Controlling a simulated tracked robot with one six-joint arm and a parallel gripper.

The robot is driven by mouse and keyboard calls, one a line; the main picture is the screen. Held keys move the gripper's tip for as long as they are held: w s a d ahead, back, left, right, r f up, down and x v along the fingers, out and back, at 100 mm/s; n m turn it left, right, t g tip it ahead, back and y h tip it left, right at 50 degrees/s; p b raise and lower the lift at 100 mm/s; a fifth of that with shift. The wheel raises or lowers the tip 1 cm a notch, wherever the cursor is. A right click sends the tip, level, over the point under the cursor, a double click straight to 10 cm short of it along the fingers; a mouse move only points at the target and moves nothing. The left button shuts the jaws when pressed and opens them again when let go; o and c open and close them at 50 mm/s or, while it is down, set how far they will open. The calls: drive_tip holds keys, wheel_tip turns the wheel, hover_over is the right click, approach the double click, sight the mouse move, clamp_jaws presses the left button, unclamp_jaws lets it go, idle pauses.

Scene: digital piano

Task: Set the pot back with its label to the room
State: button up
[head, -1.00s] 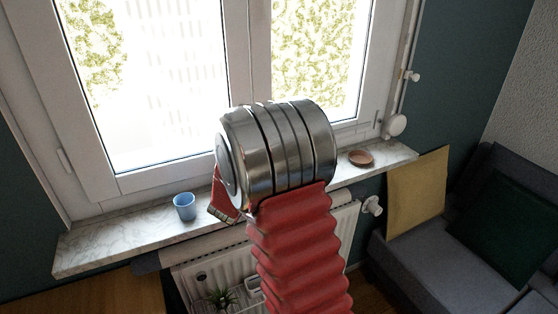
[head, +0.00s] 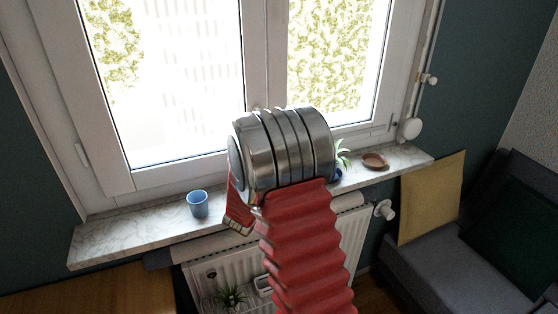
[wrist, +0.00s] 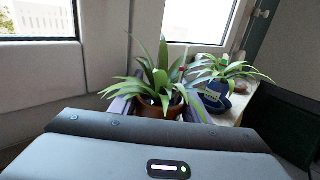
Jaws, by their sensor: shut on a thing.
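In the wrist view my gripper (wrist: 158,108) is shut on a brown pot (wrist: 158,108) with a long-leaved green plant. Its purplish fingers show on both sides of the pot, and the leaves hide part of it. No label can be made out on this pot. Beyond it to the right, a blue pot (wrist: 216,102) with a similar plant stands on the windowsill, with a pale mark on its side. In the head view my arm hides the gripper and the held pot, and only part of the blue pot (head: 337,173) shows beside it.
The marble windowsill (head: 120,229) holds a blue cup (head: 197,204) at left and a terracotta saucer (head: 375,161) at right. The sill's left end is bare. Below are a radiator (head: 345,232) and another small plant (head: 232,296). A yellow panel (head: 430,198) stands by the sofa.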

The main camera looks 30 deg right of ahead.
drive_tip(key=shift+f, duration=0.3)
drive_tip(key=shift+f, duration=0.5)
idle(0.5)
drive_tip(key=o, duration=1.3)
drive_tip(key=shift+o, duration=0.2)
drive_tip(key=shift+a, duration=0.1)
drive_tip(key=shift+v, duration=2.45)
